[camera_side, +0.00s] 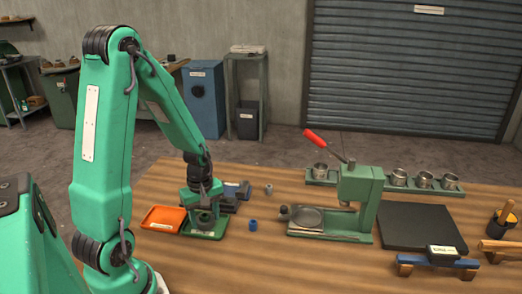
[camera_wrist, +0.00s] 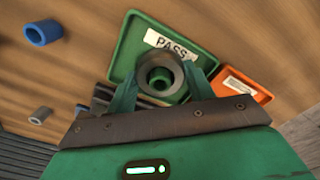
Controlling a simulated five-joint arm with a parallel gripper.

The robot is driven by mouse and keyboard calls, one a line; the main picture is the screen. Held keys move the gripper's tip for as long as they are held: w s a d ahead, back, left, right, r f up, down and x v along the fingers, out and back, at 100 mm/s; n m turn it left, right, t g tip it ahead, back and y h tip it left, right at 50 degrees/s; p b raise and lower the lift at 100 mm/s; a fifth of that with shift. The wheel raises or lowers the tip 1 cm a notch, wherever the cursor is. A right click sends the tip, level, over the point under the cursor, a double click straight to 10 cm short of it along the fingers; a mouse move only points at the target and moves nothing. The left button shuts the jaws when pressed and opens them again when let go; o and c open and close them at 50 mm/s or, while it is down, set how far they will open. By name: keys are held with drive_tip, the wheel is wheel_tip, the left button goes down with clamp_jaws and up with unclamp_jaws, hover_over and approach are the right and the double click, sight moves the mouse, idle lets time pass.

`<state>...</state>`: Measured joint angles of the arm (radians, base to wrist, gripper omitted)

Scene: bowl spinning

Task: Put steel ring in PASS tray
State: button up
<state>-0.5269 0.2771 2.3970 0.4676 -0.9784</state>
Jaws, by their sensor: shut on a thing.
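The steel ring (camera_wrist: 147,71) is grey and shows between the two jaws of my gripper (camera_wrist: 165,84) in the wrist view. My gripper is shut on it. The green PASS tray (camera_wrist: 194,33) lies right below or behind the ring, with its white PASS label in view. In the side view my gripper (camera_side: 204,204) is low over the green tray (camera_side: 213,236), and the ring is hard to make out there. I cannot tell whether the ring touches the tray floor.
An orange tray (camera_side: 163,218) sits beside the green one. A blue ring (camera_side: 253,225) and a grey ring (camera_side: 268,190) stand to the right. A green press (camera_side: 357,200) with a red lever stands farther right, near a black mat (camera_side: 420,228). Bare wood lies between.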

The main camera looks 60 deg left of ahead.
drive_tip(key=o, duration=1.3)
drive_tip(key=shift+r, duration=0.15)
drive_tip(key=shift+r, duration=3.85)
drive_tip(key=s+d+r+m+t, duration=0.1)
drive_tip(key=d+r+m+t, duration=0.1)
drive_tip(key=d+r+m, duration=0.3)
drive_tip(key=s+d+r+m+t, duration=0.1)
drive_tip(key=d+r+m, duration=0.4)
drive_tip(key=m, duration=0.1)
drive_tip(key=s+d+r+m+t, duration=0.1)
drive_tip(key=d+r+m+t, duration=0.1)
drive_tip(key=d+r+m, duration=0.3)
drive_tip(key=shift+s+m+t, duration=0.25)
drive_tip(key=shift+m+t, duration=0.05)
drive_tip(key=shift+m, duration=0.3)
